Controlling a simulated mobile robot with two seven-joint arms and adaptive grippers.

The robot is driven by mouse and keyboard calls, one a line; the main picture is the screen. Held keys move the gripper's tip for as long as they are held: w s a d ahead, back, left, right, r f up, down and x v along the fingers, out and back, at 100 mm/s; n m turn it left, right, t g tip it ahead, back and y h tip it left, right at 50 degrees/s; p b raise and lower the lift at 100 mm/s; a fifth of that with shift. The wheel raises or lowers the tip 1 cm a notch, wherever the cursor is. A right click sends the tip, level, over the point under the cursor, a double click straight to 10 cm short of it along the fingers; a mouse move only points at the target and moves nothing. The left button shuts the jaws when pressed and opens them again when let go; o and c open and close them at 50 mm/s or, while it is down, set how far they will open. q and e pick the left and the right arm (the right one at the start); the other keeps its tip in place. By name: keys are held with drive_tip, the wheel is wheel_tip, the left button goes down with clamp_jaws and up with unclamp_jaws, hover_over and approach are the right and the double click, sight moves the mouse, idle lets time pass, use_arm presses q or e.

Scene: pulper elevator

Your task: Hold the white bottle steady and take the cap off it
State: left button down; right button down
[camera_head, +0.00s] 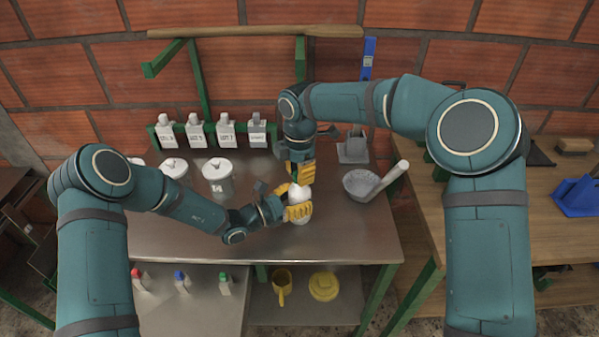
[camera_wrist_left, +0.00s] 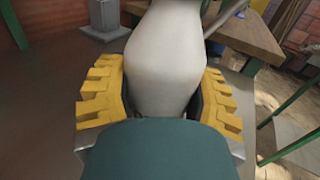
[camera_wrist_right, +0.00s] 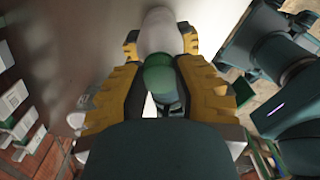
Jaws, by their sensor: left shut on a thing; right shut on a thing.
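The white bottle (camera_head: 300,190) stands over the metal table in front of me. It also fills the middle of the left wrist view (camera_wrist_left: 165,55), between the yellow fingers. My left gripper (camera_head: 298,211) is shut on the bottle's body from the left. My right gripper (camera_head: 302,173) comes from above and is shut at the bottle's top. In the right wrist view a green cap (camera_wrist_right: 160,74) sits between the right fingers, against the white bottle (camera_wrist_right: 160,32). I cannot tell whether the cap is loose on the neck; the head view hides it.
A grey bowl-shaped scoop (camera_head: 362,184) with a pale handle lies right of the bottle. White lidded pots (camera_head: 218,177) stand to the left. Several labelled bottles (camera_head: 197,133) line the back. Small capped bottles (camera_head: 181,282) and a yellow lid (camera_head: 324,286) are on the lower shelf.

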drive_tip(key=n, duration=0.7)
drive_tip(key=shift+n, duration=0.3)
drive_tip(key=shift+r, duration=0.2)
drive_tip(key=shift+r, duration=0.95)
drive_tip(key=shift+r, duration=2)
use_arm(q)
drive_tip(key=shift+c, duration=0.7)
unclamp_jaws()
